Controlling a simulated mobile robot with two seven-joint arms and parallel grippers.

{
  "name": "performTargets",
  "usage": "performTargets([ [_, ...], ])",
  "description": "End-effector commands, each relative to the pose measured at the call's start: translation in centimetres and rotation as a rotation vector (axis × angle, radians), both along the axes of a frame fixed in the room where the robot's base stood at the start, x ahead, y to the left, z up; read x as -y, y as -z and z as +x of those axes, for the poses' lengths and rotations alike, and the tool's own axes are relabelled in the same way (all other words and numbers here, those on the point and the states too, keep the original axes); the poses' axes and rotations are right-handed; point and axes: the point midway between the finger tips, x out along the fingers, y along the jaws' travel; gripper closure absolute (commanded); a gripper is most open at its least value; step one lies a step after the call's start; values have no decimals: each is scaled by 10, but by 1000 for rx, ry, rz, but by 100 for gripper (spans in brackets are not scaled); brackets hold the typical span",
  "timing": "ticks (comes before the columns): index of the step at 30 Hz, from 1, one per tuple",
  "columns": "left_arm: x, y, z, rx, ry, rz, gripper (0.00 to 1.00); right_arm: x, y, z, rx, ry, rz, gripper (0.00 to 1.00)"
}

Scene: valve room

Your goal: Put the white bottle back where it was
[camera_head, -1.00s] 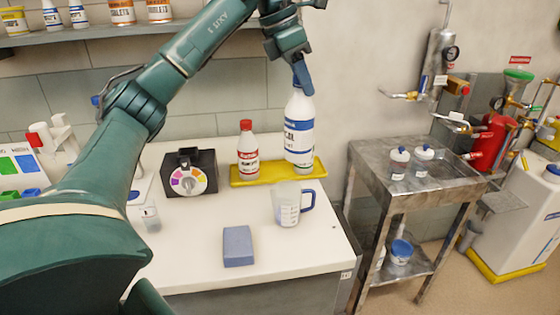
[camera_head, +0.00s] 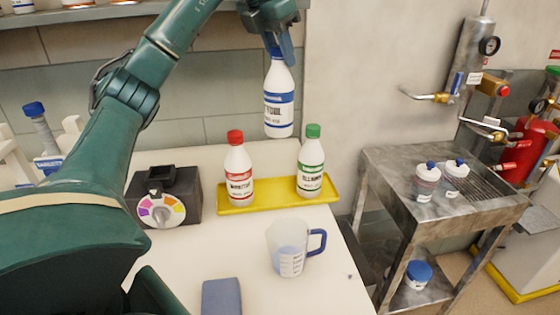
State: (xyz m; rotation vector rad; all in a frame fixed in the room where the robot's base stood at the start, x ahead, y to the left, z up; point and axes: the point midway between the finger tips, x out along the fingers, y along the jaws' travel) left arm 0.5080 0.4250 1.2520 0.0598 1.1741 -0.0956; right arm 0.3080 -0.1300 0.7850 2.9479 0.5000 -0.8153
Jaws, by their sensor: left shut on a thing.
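The white bottle (camera_head: 279,98) with a blue-banded label hangs upright from my left gripper (camera_head: 279,48), which is shut on its top. Its cap is hidden by the fingers. In the picture its base shows above the yellow tray (camera_head: 262,205), over the gap between two other bottles, apart from both. A red-capped white bottle (camera_head: 238,172) stands on the tray's left part. A green-capped white bottle (camera_head: 310,165) stands on its right part. The tray's middle is bare. My right gripper is not in view.
A measuring jug (camera_head: 288,250) with a blue handle stands in front of the tray. A blue block (camera_head: 221,297) lies nearer. A dark device with a coloured dial (camera_head: 161,208) stands left of the tray. A metal cart (camera_head: 400,195) with small bottles is at right.

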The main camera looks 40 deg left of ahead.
Motion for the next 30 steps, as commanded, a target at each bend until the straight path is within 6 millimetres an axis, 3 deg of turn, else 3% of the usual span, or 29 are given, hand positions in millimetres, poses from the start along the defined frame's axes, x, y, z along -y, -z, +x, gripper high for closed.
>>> performTargets([
  [6, -1, 61, -1, -6, 0, 3, 100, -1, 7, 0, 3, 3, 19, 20],
  [12, 0, 106, -1, -5, 1, 2, 100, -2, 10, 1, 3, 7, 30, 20],
  [20, 0, 130, -1, -1, 1, 0, 100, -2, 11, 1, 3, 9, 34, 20],
  [27, 0, 164, -1, -2, 2, 1, 100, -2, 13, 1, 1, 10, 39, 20],
  [30, 0, 168, -1, 0, 2, 0, 100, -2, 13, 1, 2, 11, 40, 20],
])
